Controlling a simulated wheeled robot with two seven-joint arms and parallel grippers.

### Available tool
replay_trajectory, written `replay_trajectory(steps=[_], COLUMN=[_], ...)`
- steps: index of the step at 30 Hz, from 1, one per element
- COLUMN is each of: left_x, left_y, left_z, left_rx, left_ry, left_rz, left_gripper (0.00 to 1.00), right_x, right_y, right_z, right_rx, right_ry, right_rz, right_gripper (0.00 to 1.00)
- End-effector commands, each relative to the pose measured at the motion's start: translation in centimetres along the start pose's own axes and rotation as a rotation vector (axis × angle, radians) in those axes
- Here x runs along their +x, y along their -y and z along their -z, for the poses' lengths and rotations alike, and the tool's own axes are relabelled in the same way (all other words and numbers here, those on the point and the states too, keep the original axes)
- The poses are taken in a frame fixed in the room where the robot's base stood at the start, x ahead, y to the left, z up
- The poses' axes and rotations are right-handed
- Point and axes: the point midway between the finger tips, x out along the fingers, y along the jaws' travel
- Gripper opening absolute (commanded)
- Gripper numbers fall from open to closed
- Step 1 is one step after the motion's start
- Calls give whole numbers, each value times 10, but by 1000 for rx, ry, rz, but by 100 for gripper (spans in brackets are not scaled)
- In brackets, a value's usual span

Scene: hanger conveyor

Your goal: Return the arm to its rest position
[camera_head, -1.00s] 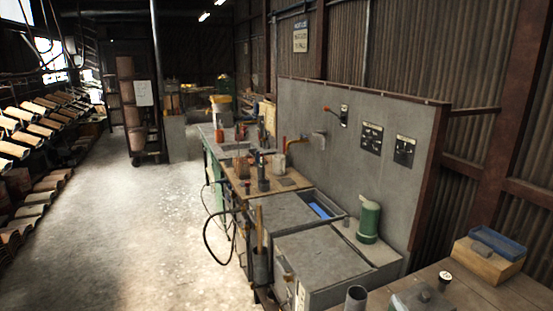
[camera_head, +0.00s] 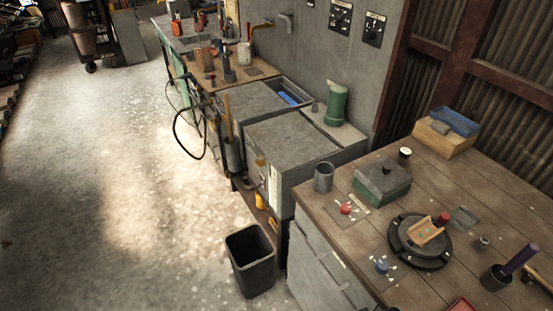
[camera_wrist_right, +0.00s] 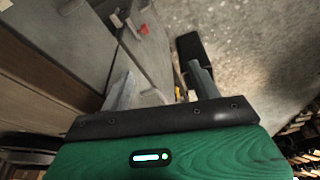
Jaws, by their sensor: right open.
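My right gripper (camera_wrist_right: 160,88) shows in the right wrist view, with its two fingers spread apart above a black bar and my green wrist housing. Nothing is seen between the fingers. Beyond them are a grey cabinet side and the concrete floor, with the dark bin (camera_wrist_right: 188,47) just past the right finger. Neither gripper nor arm shows in the head view, so their posture cannot be told from there.
In the head view, a wooden workbench (camera_head: 470,190) at right carries a black round fixture (camera_head: 404,250), a green-grey box (camera_head: 381,184) and a cup (camera_head: 324,177). A black bin (camera_head: 250,260) stands on the floor beside it. The floor (camera_head: 130,190) at left is open.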

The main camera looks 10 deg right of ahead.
Motion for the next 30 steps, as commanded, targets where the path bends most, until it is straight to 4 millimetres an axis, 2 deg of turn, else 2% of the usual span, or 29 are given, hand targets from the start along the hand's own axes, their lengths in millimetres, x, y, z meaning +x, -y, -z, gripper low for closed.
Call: replay_trajectory(steps=[1, 5, 8, 12, 14, 18, 21, 27, 30], left_x=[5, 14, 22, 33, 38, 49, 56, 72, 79], left_y=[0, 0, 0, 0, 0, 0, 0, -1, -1], left_z=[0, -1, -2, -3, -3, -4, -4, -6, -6], left_rx=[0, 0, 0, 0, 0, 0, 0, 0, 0], left_ry=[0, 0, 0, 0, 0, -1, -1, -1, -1], left_rz=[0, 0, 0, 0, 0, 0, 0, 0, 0], left_gripper=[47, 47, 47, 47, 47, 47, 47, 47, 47], right_x=[22, 78, 131, 205, 235, 298, 337, 400, 422], right_y=[1, 3, 5, 8, 9, 12, 14, 16, 16], right_z=[-4, -16, -32, -64, -81, -125, -161, -241, -281], right_rx=[-1, -4, -7, -12, -14, -18, -23, -31, -35], right_ry=[10, 26, 43, 66, 76, 100, 116, 151, 166], right_rz=[1, 3, 6, 9, 10, 13, 15, 18, 19], right_gripper=[63, 63, 63, 63, 63, 63, 63, 63, 63])
